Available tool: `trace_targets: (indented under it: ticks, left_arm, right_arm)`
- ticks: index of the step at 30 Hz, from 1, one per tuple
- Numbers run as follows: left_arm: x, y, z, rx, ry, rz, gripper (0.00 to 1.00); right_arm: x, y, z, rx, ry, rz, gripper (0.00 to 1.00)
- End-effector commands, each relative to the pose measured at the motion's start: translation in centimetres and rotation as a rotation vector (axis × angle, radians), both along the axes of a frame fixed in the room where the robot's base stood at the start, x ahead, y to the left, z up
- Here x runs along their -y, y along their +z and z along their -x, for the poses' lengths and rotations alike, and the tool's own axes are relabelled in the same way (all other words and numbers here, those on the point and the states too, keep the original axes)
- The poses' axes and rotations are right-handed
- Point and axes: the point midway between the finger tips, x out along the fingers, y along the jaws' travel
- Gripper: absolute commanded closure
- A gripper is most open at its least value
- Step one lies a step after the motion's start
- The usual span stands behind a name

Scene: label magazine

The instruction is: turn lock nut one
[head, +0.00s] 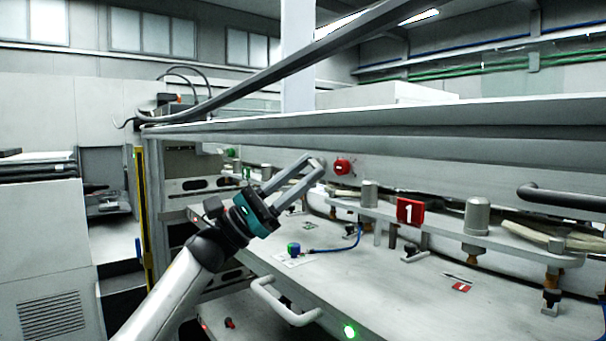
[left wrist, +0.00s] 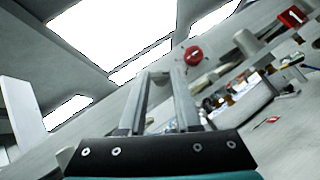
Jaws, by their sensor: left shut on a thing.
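My left gripper (head: 318,166) reaches up and right over the sloping grey panel in the head view. Its two long grey fingers also show in the left wrist view (left wrist: 164,73). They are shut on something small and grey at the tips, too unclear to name. A round red knob with a white mark (head: 342,167) sits on the back wall, just right of the fingertips. In the left wrist view the red knob (left wrist: 194,55) lies beyond and right of the tips, not between them. I cannot make out which part is lock nut one. My right gripper is not in view.
A red sign with a 1 (head: 410,211) stands on a grey bar between two grey cylinders (head: 476,216). A blue-and-green fitting (head: 293,249) with a blue hose lies on the panel. A light handle (head: 285,303) runs along the front edge. A dark handle (head: 560,200) is at right.

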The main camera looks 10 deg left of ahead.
Motion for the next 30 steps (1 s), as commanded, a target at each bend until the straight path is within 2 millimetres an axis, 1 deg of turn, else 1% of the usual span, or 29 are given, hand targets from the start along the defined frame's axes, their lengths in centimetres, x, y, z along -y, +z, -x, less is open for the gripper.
trace_targets:
  ticks: [10, 16, 24, 30]
  left_arm:
    - [0.0, -0.1, 0.0, -0.001, 0.000, 0.001, 1.00]
    - [0.1, -0.2, 0.1, -0.027, -0.001, 0.029, 1.00]
    - [0.3, -0.5, 0.3, -0.141, -0.002, 0.142, 1.00]
    - [0.5, -0.4, 0.5, -0.250, -0.003, 0.251, 1.00]
  right_arm:
    - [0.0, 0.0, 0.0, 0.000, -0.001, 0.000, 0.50]
    - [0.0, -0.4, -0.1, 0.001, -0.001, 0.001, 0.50]
    - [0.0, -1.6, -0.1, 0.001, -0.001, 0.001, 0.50]
    - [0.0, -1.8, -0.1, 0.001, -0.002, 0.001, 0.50]
